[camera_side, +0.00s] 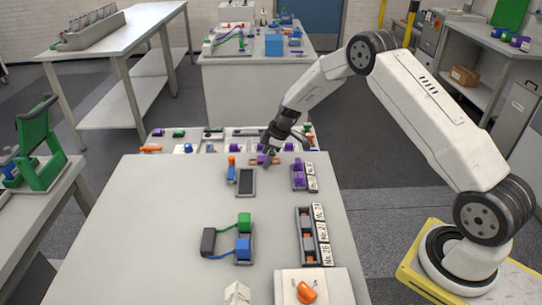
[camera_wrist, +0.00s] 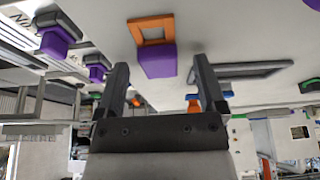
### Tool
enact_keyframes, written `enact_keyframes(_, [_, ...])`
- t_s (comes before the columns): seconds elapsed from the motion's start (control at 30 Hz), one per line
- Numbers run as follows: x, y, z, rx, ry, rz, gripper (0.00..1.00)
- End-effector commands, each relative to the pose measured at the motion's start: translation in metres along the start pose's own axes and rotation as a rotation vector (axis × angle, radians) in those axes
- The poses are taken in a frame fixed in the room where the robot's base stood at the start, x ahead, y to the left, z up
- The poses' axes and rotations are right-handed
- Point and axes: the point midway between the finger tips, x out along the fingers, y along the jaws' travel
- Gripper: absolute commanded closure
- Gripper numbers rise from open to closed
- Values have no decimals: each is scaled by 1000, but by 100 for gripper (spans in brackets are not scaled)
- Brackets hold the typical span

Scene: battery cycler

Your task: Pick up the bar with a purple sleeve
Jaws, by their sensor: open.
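A purple sleeve (camera_wrist: 157,60) with an orange square frame (camera_wrist: 152,28) beside it lies on the white table in the wrist view. In the side view, a purple piece (camera_side: 263,160) with orange next to it lies near the table's far edge, under my gripper (camera_side: 268,152). The wrist view shows my gripper (camera_wrist: 161,66) open, its two dark fingers apart with the purple sleeve beyond them, roughly between the tips. Nothing is held. The fingers partly cover the piece in the side view, and I cannot tell whether they touch it.
A dark rectangular tray (camera_side: 246,182) and a blue-and-orange piece (camera_side: 232,167) stand to the left. A rack with purple pieces (camera_side: 298,175) and labels is to the right. Another rack (camera_side: 307,237) and green and blue blocks (camera_side: 244,235) are nearer. The table's middle is clear.

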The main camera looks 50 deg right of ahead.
Motion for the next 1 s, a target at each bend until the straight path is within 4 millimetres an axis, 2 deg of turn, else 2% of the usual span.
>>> enact_keyframes(0.2, [0, 0, 0, 0, 0, 0, 11])
enact_keyframes(0.27, [0, 0, 0, 0, 0, 0, 27])
enact_keyframes(0.4, [0, 0, 0, 0, 0, 0, 71])
enact_keyframes(0.5, [0, 0, 0, 0, 0, 0, 100])
enact_keyframes(1.0, [-7, 0, -3, 0, 1, 1, 100])
